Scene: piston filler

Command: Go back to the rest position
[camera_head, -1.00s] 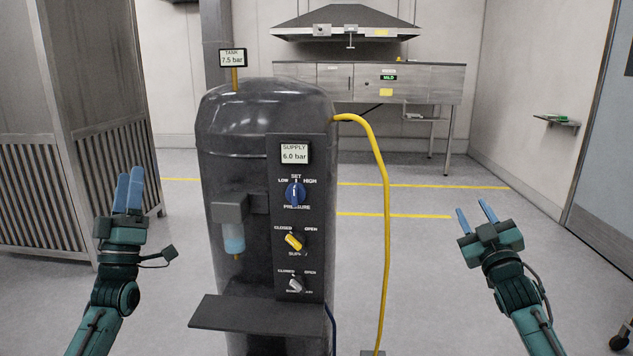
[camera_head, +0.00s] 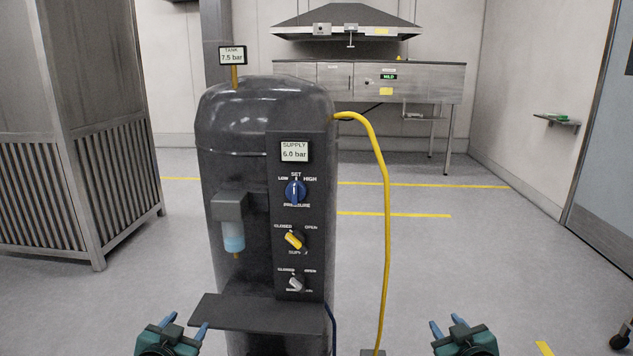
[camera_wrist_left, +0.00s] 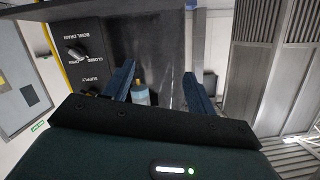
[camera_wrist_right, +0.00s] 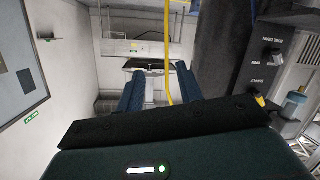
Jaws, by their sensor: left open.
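My left gripper (camera_head: 184,326) is at the bottom of the head view, left of and below the tank's front shelf. Its fingers are apart with nothing between them; in the left wrist view the two blue fingers (camera_wrist_left: 158,88) stand apart, with the tank behind. My right gripper (camera_head: 448,325) is at the bottom right of the head view, right of the yellow hose. Its fingers are apart and empty, also in the right wrist view (camera_wrist_right: 158,85). Neither gripper touches anything visible.
A dark tank (camera_head: 240,130) with a control panel, blue pressure knob (camera_head: 296,192), yellow supply handle (camera_head: 295,240) and shelf (camera_head: 257,314) stands centre. A yellow hose (camera_head: 386,220) runs to the floor. A slatted metal cabinet (camera_head: 100,130) is left.

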